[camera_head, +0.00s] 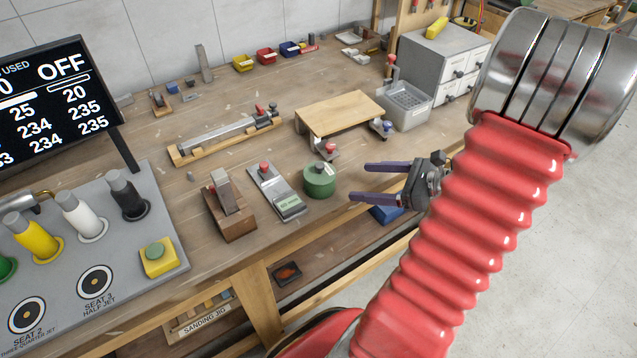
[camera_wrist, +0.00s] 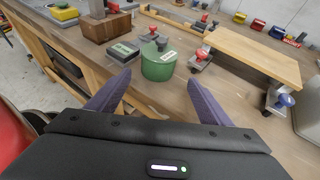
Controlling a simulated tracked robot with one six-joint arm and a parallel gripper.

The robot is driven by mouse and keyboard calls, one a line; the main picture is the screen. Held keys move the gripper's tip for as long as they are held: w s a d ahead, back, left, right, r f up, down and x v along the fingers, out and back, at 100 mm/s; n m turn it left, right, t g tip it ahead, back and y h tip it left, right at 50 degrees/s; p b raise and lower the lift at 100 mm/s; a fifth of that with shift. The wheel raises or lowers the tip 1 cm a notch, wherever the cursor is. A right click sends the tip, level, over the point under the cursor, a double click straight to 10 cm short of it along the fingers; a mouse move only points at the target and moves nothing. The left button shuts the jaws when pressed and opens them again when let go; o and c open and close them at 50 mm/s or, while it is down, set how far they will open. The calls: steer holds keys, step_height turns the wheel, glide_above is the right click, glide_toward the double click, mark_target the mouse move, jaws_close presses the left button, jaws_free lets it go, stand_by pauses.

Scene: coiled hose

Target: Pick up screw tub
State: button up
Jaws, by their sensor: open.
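The screw tub appears to be the round green tub (camera_head: 319,182) with a dark knob on its lid, standing upright near the bench's front edge. In the wrist view the tub (camera_wrist: 158,67) shows a pale label on its lid; I cannot read it. My gripper (camera_head: 360,182), with purple fingers, is open and empty to the right of the tub in the head view. Its fingers point at the tub, with a gap between. In the wrist view the tub appears between and just beyond the fingertips.
A grey flat block with a green label (camera_head: 277,193) lies close left of the tub. A wooden block with a grey clamp (camera_head: 230,207) is farther left. A small wooden platform (camera_head: 340,113) with red and blue knobs stands behind. A blue item (camera_head: 386,214) lies below my gripper.

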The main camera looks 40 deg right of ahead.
mark_target(320, 178)
steer(key=shift+w+a, duration=0.1)
steer(key=shift+x, duration=4.25)
steer(key=shift+x, duration=2.6)
steer(key=shift+a+r, duration=0.1)
steer(key=shift+r, duration=0.05)
steer(key=c, duration=1.2)
